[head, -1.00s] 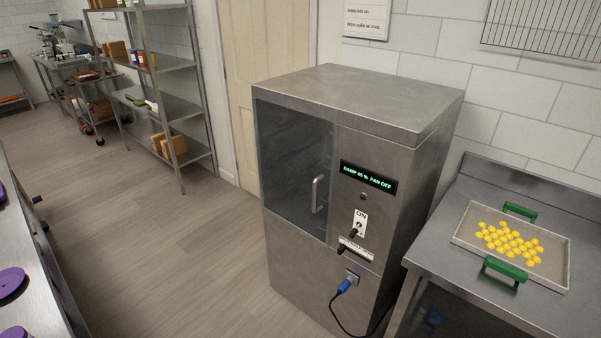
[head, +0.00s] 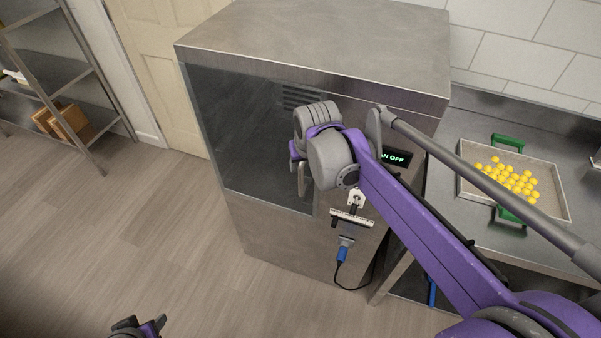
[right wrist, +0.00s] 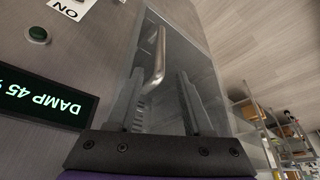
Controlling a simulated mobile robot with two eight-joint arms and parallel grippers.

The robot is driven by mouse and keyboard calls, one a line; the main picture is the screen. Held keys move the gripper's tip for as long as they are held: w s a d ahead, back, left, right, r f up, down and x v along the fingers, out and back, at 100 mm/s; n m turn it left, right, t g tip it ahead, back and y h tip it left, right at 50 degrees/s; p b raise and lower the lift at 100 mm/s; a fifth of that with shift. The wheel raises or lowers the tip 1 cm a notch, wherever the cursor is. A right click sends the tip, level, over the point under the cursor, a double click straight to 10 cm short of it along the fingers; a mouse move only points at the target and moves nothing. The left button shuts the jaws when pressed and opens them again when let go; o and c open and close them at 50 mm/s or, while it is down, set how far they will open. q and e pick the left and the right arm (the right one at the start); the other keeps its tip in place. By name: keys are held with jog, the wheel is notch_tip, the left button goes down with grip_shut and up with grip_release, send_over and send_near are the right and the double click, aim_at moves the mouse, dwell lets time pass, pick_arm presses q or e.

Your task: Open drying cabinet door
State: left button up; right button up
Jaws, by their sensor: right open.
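The drying cabinet (head: 290,245) is a steel box with a dark glass door (head: 235,135), which is closed. My right gripper (head: 301,178) is in front of the door's right side, and my wrist hides the handle in the head view. In the right wrist view the bent metal door handle (right wrist: 158,55) shows between the two open fingers of my right gripper (right wrist: 160,88). The fingers are not closed on it. My left gripper (head: 140,326) is low at the bottom left edge, far from the cabinet, and its opening is unclear.
The cabinet's lit display (head: 397,158) is partly covered by my arm; it also shows in the right wrist view (right wrist: 40,103). A blue plug (head: 342,255) and cable are below. At right, a tray (head: 563,205) of yellow gummies sits on a steel counter. The floor left of the cabinet is clear.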

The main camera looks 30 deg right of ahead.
aim_at(303, 173)
jog(key=x, duration=0.6)
jog(key=shift+s+d+f, duration=0.1)
jog(key=shift+f, duration=0.05)
jog(key=shift+x, duration=0.85)
jog(key=shift+c, duration=0.2)
grip_shut()
